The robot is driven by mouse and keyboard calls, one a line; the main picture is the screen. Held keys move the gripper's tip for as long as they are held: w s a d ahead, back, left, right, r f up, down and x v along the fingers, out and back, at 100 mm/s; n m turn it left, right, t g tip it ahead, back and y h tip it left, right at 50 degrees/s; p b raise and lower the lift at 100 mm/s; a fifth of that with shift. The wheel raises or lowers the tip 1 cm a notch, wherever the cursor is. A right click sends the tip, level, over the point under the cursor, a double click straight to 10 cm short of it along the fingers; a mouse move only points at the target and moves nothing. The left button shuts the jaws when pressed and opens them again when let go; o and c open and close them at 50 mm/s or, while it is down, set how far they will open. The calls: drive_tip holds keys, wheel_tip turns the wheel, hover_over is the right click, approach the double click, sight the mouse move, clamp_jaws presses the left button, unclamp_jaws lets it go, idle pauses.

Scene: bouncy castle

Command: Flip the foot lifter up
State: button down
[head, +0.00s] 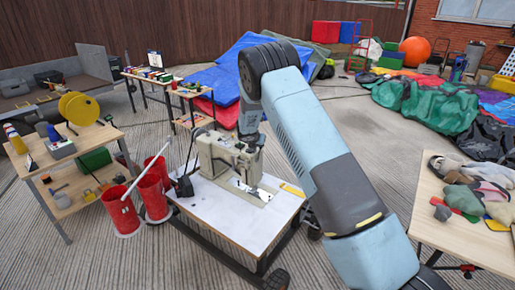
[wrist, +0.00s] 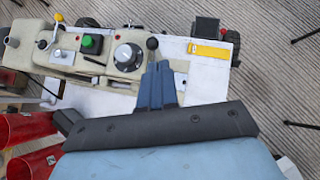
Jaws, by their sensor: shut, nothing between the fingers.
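A beige sewing machine (head: 222,155) stands on a white-topped table (head: 215,210) in the head view. The wrist view shows the machine (wrist: 75,62) from above, with a dial (wrist: 128,57), a green button (wrist: 91,42) and a small lever with a black ball end (wrist: 152,44). This may be the foot lifter, but I cannot tell for sure. My gripper (wrist: 158,66) is shut and empty, its tips just below the black ball in the picture. I cannot tell whether they touch. In the head view my arm reaches down to the machine's head, and the fingertips are hard to make out.
Red buckets (head: 152,195) stand left of the table. A wooden shelf table (head: 75,150) is further left. A table with cloths (head: 465,235) stands at right. A yellow strip (wrist: 207,50) lies on the white tabletop beside the machine. Concrete floor lies open behind.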

drive_tip(key=s+a+r, duration=0.1)
drive_tip(key=s+r, duration=0.2)
drive_tip(key=r, duration=0.3)
drive_tip(key=shift+a, duration=0.15)
drive_tip(key=shift+s, duration=0.1)
drive_tip(key=s+d+r+m, duration=0.5)
drive_tip(key=r, duration=0.3)
drive_tip(key=s+d+r+m, duration=0.4)
drive_tip(key=s+d+r, duration=0.1)
drive_tip(key=r, duration=0.4)
drive_tip(key=s+d+r+m+g, duration=0.1)
drive_tip(key=s+d+r+m, duration=0.3)
drive_tip(key=s, duration=0.3)
drive_tip(key=s+d+r+m+g, duration=0.1)
drive_tip(key=s+d+r+m, duration=0.1)
drive_tip(key=s+r+m, duration=0.35)
drive_tip(key=s+r+m+y, duration=0.1)
drive_tip(key=s+m, duration=0.5)
drive_tip(key=s, duration=1.1)
drive_tip(key=s+r+m+y, duration=0.2)
drive_tip(key=s+m, duration=0.5)
drive_tip(key=s, duration=1.1)
drive_tip(key=shift+s+g+y, duration=0.2)
drive_tip(key=shift+g+y, duration=0.1)
